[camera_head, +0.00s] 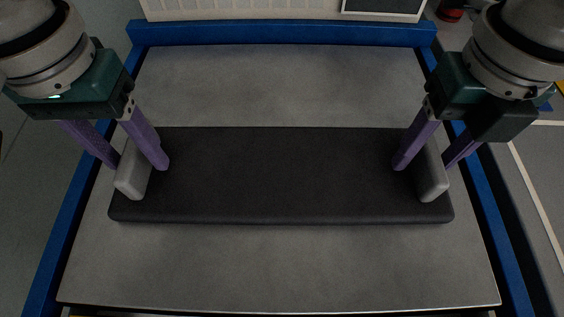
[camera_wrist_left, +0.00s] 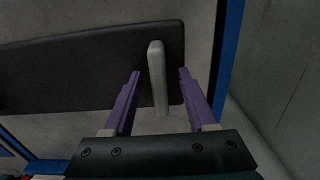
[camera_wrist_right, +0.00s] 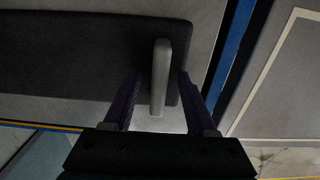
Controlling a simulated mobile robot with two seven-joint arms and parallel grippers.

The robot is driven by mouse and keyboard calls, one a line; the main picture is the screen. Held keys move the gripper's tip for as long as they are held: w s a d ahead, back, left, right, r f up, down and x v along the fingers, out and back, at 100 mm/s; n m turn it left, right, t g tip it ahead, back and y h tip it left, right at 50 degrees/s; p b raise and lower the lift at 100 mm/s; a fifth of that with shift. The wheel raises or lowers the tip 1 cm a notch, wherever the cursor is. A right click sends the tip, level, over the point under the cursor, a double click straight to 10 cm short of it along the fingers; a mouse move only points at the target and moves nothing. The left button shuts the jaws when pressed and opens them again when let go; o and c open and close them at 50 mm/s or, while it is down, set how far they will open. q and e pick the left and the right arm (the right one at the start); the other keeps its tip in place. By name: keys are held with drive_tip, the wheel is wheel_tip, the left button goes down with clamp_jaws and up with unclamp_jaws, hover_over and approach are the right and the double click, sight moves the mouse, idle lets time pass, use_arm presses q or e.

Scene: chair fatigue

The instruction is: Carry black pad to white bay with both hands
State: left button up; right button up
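The black pad (camera_head: 275,180) lies flat on a grey table top with a pale grey handle at each end. My left gripper (camera_head: 138,167) is open, its purple fingers on either side of the left handle (camera_head: 130,182). In the left wrist view a gap shows between each finger and the handle (camera_wrist_left: 157,75). My right gripper (camera_head: 424,167) is open in the same way around the right handle (camera_head: 434,185). In the right wrist view its dark fingers stand apart from the handle (camera_wrist_right: 160,75). I cannot identify the white bay for certain.
The grey table top (camera_head: 280,265) is bare around the pad. A blue rail (camera_head: 285,33) runs along its far edge, with blue edges at both sides. Beyond it stands a whitish panel (camera_head: 240,9) with a dark framed rectangle. A small red object (camera_head: 451,13) is at the far right.

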use_arm(q)
clamp_jaws()
use_arm(e)
clamp_jaws()
use_arm(q)
drive_tip(key=shift+r, duration=0.1)
idle(0.8)
